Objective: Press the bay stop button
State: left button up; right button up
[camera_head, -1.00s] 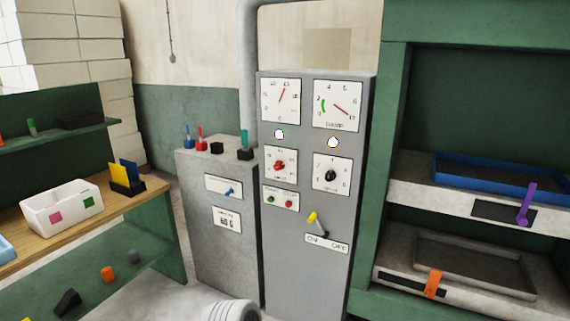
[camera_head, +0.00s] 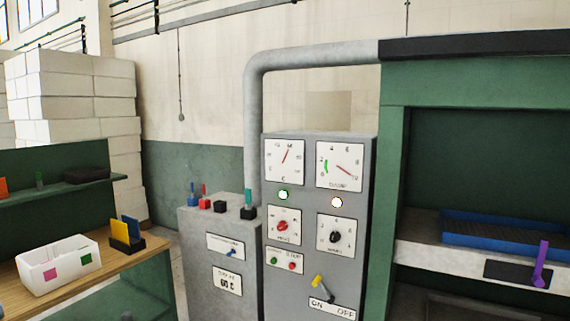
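A grey control cabinet (camera_head: 313,215) stands in the middle of the view. A small white plate on it carries a green button (camera_head: 274,261) and a red button (camera_head: 291,266); their lettering is too small to read surely. Above are two dials, a green-ringed lamp (camera_head: 283,195), a pale lamp (camera_head: 337,202), a red knob (camera_head: 283,226) and a black knob (camera_head: 335,237). Below is a yellow-tipped lever (camera_head: 318,282) over an ON/OFF plate (camera_head: 332,309). Neither of my grippers is in view.
A lower grey box (camera_head: 195,250) with coloured levers on top adjoins the cabinet's left. A wooden bench (camera_head: 88,275) with a white bin (camera_head: 38,277) stands at left. A green press (camera_head: 400,150) with a blue tray (camera_head: 480,244) and purple lever (camera_head: 541,262) stands at right.

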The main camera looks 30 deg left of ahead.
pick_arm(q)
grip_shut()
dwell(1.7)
